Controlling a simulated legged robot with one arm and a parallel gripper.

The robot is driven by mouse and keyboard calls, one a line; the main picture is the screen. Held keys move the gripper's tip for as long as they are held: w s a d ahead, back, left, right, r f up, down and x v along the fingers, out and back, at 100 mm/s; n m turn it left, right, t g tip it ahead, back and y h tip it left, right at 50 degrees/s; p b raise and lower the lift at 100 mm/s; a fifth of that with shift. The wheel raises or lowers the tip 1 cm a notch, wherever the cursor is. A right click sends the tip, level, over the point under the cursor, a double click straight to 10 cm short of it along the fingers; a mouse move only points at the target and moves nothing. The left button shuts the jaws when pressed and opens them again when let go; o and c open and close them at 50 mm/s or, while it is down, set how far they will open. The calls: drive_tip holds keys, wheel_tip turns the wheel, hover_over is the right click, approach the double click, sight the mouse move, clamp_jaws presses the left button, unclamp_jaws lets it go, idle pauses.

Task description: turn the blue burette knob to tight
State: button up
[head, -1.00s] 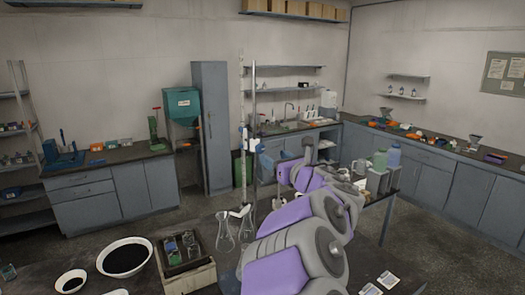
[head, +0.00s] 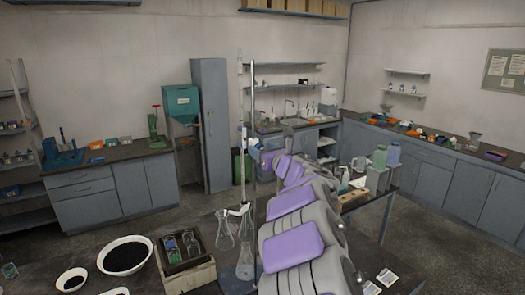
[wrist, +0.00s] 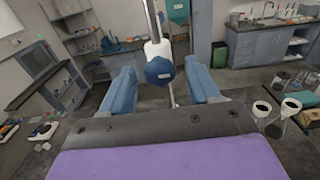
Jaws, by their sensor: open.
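The blue knob (wrist: 160,71) is a rounded dark-blue cap on a white body, in the upper middle of the wrist view. My gripper (wrist: 160,80) is open, with one blue finger on each side of the knob. Gaps show between the knob and both fingers, so neither appears to touch it. In the head view, the burette (head: 240,100) stands upright beside a thin metal stand rod (head: 253,105). My gripper (head: 264,160) is close to the rod at the height of the blue clamp parts. The knob's contact side is partly hidden there by my gripper.
Glass flasks (head: 225,238) stand below the burette on the dark bench. A wooden box with small items (head: 190,275) and a bowl of black grains (head: 125,257) are to the left. Bottles (head: 379,158) stand on a bench at the right.

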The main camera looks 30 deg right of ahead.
drive_tip(key=c, duration=1)
drive_tip(key=shift+m, duration=0.3)
drive_tip(key=m, duration=0.3)
drive_tip(key=shift+r+m+p, duration=0.1)
drive_tip(key=shift+m+p, duration=0.2)
drive_tip(key=shift+p, duration=0.05)
drive_tip(key=m+p, duration=0.1)
drive_tip(key=m, duration=0.3)
drive_tip(key=shift+m+p, duration=0.3)
drive_tip(key=m+p, duration=0.3)
drive_tip(key=m, duration=0.3)
drive_tip(key=shift+d+f+m+p, duration=0.15)
drive_tip(key=shift+m+p, duration=0.3)
drive_tip(key=shift+m, duration=0.35)
drive_tip(key=shift+a+f+m+p, duration=0.15)
drive_tip(key=shift+m+p, duration=0.3)
drive_tip(key=shift+m, duration=0.35)
drive_tip(key=shift+d, duration=0.1)
drive_tip(key=shift+f, duration=0.1)
